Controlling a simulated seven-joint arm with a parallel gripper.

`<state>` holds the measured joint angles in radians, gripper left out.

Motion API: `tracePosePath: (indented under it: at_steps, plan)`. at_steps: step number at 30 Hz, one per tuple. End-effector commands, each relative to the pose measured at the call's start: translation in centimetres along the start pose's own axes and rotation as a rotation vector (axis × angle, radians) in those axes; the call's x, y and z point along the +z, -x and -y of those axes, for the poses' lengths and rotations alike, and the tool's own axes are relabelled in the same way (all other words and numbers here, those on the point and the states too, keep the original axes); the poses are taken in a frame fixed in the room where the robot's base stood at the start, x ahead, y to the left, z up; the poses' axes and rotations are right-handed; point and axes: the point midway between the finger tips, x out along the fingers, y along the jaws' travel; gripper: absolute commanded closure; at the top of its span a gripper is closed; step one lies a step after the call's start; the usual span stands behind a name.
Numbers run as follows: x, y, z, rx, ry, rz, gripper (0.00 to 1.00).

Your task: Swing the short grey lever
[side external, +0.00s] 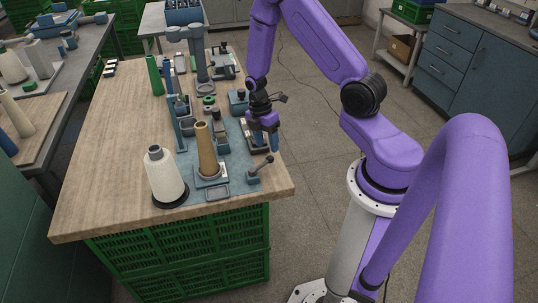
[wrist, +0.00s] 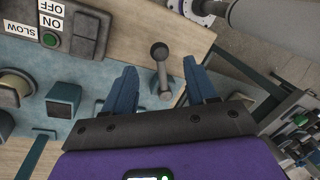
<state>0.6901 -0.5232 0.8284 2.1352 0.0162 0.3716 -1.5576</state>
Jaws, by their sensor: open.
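The short grey lever (side external: 260,168) stands at the near right corner of the blue-grey machine base, tilted, with a round knob at its end. In the wrist view the lever (wrist: 163,75) shows in the gap between my two fingers, its dark knob pointing away from the gripper palm. My gripper (side external: 272,143) is open with blue fingers pointing down, above and behind the lever in the side view. In the wrist view my gripper (wrist: 160,78) has a finger on each side of the lever. I cannot tell any contact.
A tan cone (side external: 206,150) on its holder and a white yarn cone (side external: 164,174) stand left of the lever. A switch panel (wrist: 75,28) marked ON, OFF and SLOW lies left in the wrist view. The wooden table's right edge (side external: 287,188) is close to the lever.

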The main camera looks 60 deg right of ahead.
Motion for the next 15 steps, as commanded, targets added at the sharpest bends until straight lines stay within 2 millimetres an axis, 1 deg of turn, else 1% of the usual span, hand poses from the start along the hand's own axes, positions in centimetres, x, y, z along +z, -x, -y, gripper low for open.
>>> tracePosePath:
  at_steps: [1, 6, 10, 15]
  plan:
    - [0.0, -0.9, 0.1, -0.005, -0.001, 0.000, 0.43]
    - [0.0, -3.2, 0.1, -0.003, 0.000, 0.000, 0.43]
    - [0.0, -4.5, 0.0, -0.002, 0.000, 0.000, 0.43]
    - [0.0, -5.4, 0.0, 0.000, -0.001, 0.000, 0.43]
